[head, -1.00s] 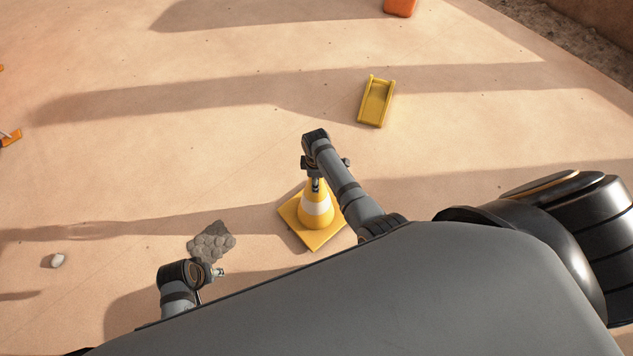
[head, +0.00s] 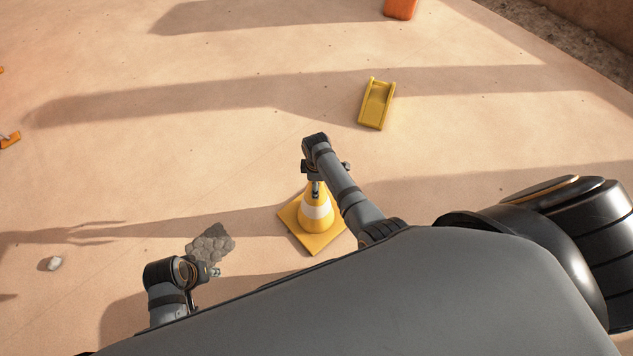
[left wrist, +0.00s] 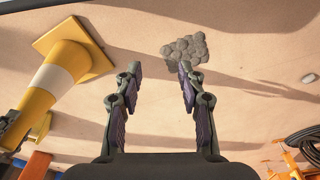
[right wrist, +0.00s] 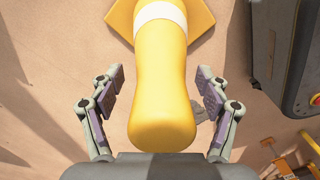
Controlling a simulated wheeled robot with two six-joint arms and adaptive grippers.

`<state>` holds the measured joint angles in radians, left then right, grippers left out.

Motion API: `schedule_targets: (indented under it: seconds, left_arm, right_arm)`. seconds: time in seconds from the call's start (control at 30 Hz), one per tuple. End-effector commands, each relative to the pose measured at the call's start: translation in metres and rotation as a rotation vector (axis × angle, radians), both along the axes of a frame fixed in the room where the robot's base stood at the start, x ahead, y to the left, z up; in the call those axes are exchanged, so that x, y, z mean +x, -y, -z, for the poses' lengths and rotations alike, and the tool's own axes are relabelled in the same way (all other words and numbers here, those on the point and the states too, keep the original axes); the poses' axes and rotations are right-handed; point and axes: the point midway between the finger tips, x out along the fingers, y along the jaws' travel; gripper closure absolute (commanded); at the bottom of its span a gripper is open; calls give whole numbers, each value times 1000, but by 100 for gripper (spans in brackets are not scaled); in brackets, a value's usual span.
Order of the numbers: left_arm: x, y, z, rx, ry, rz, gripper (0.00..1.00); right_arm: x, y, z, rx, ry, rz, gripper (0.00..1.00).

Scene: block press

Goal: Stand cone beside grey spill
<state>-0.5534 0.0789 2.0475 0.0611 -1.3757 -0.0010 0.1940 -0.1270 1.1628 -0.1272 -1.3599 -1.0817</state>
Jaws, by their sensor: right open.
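The yellow cone (head: 318,222) with a white band stands upright on its square base in the head view. It is to the right of the grey spill (head: 211,245), a patch of grey lumps, with bare ground between them. My right gripper (head: 316,188) is at the cone's top. In the right wrist view my right gripper (right wrist: 159,78) is open, its fingers on either side of the cone's upper part (right wrist: 160,80). My left gripper (head: 214,271) is just below the spill. In the left wrist view my left gripper (left wrist: 158,76) is open and empty, with the spill (left wrist: 186,49) beyond its fingertips.
A yellow channel-shaped piece (head: 376,103) lies behind the cone. An orange object (head: 400,8) is at the far edge. A pale stone (head: 55,263) lies left of the spill. The sandy ground between is open.

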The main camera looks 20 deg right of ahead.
Motion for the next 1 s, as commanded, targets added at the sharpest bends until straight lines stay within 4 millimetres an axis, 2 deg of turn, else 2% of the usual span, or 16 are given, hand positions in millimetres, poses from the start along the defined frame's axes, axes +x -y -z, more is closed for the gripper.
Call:
schedule_targets:
  seconds: [0.17, 0.27, 0.47, 0.7, 0.83, 1.0]
  left_arm:
    - [2, 0, -1, 1, 7, -1, 60]
    - [-1, -5, 19, 8, -2, -5, 60]
    - [-7, -16, 64, 28, 7, -14, 60]
    - [-28, -31, 113, 51, 17, -18, 60]
    - [-39, -36, 129, 59, 21, -17, 60]
    - [-46, -39, 139, 63, 26, -16, 60]
  right_arm:
    - [0, 0, -5, 0, 1, 0, 24]
    - [0, 0, -17, 0, 1, 0, 24]
    - [0, -1, -53, 1, 2, 1, 24]
    - [0, 0, -96, 1, 2, 0, 24]
    - [0, 0, -112, 0, 1, -1, 24]
    - [0, 0, -121, 0, 0, 0, 24]
